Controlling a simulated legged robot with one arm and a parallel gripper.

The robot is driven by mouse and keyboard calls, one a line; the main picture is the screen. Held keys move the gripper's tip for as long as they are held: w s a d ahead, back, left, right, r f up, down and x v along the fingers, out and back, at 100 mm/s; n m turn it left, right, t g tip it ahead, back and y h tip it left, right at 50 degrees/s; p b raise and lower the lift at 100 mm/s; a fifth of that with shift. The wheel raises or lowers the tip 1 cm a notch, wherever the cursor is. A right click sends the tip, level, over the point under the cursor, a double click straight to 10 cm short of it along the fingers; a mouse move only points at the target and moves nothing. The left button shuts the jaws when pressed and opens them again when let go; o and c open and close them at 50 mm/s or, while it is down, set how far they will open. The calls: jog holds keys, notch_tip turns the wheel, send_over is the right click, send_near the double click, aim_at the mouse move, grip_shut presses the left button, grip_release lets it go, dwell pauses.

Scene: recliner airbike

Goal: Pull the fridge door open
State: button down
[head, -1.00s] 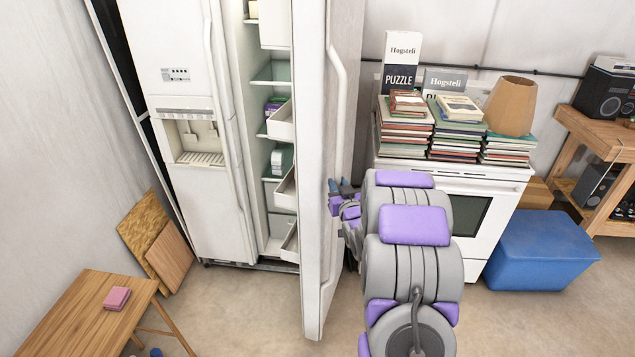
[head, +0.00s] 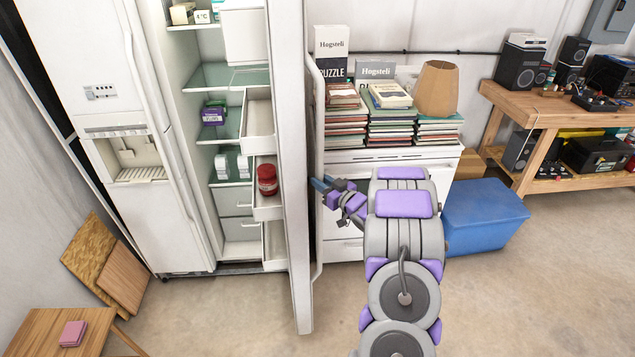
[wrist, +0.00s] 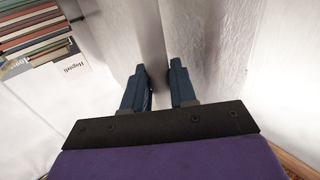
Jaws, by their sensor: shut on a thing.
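The white fridge (head: 95,80) has its right door (head: 294,180) swung wide open, seen nearly edge-on in the head view. The door's long white handle (head: 319,235) runs down its right side. My gripper (head: 318,185) is at the handle, with its blue fingertips partly hidden. In the wrist view my gripper (wrist: 158,76) is shut on the white handle (wrist: 152,40), which passes between the two fingers. The left fridge door is closed.
Shelves and white drawers show inside, with a red jar (head: 267,179) in one drawer. A white stove (head: 400,160) stacked with books stands behind the door. A blue bin (head: 485,215) and wooden workbench (head: 540,115) are right. The floor in front is clear.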

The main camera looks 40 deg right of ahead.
jog(key=shift+w+d+r, duration=0.2)
jog(key=shift+w+r, duration=0.05)
jog(key=shift+r, duration=0.4)
jog(key=c, duration=1.3)
grip_release()
jog(key=shift+f, duration=0.1)
jog(key=shift+o, duration=1.4)
jog(key=shift+w+d+f, duration=0.2)
jog(key=shift+w+f, duration=0.2)
jog(key=shift+f, duration=0.05)
jog(key=shift+d+f, duration=0.1)
jog(key=shift+s+d, duration=0.1)
jog(key=shift+s, duration=0.1)
jog(key=shift+s+a, duration=0.1)
jog(key=shift+a, duration=0.45)
jog(key=shift+d, duration=0.15)
